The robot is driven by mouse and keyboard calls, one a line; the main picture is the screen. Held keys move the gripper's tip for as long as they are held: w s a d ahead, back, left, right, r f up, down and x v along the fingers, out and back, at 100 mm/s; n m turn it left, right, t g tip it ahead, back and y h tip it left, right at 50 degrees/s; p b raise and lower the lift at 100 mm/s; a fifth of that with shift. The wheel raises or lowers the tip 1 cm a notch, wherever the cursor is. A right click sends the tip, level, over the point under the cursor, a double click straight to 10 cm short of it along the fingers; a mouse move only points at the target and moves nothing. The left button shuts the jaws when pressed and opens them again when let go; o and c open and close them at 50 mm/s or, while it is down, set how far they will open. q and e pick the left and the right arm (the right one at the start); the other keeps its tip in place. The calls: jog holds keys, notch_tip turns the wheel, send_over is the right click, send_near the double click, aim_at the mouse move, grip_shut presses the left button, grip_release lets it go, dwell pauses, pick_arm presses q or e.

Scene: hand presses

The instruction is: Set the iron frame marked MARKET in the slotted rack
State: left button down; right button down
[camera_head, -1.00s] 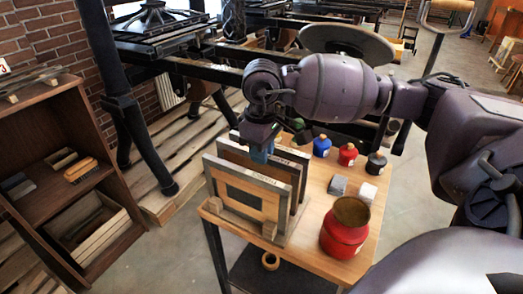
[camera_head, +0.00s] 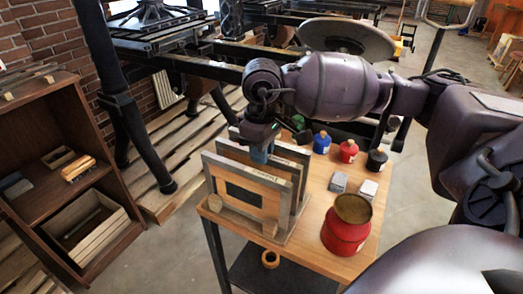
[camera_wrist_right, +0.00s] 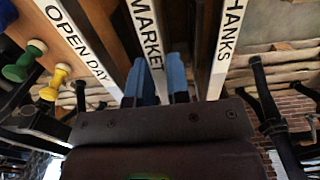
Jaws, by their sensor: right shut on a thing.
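The MARKET frame (camera_wrist_right: 148,35) shows in the right wrist view by its white lettered edge, between the OPEN DAY frame (camera_wrist_right: 75,40) on the left and a frame ending in HANKS (camera_wrist_right: 228,35) on the right. My right gripper (camera_wrist_right: 160,75) has its blue fingers shut on the MARKET frame's edge. In the head view the right gripper (camera_head: 260,154) reaches down among the upright frames from above. The slotted rack (camera_head: 270,230) stands on the table's front left, with a dark-panelled frame (camera_head: 222,180) at its front. The MARKET frame's lower part is hidden, so its seating cannot be told. My left gripper is not in view.
A shelf (camera_head: 45,200) stands left.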

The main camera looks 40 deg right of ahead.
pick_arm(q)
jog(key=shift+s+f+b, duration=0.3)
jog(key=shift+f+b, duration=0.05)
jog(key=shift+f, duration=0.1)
pick_arm(e)
jog(key=shift+f, duration=0.35)
dwell(0.9)
jog(key=c, duration=1)
grip_release()
jog(key=shift+o, duration=0.4)
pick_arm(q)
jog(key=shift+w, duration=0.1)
pick_arm(e)
jog(key=shift+r, duration=0.25)
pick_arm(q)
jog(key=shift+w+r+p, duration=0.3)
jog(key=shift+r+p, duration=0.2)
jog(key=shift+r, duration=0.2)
pick_arm(e)
jog(key=shift+r, duration=2)
jog(key=shift+r, duration=0.25)
jog(key=shift+r+p, duration=0.35)
jog(key=shift+r, duration=1.55)
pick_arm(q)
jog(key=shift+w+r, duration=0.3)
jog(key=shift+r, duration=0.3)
pick_arm(e)
jog(key=shift+f, duration=0.1)
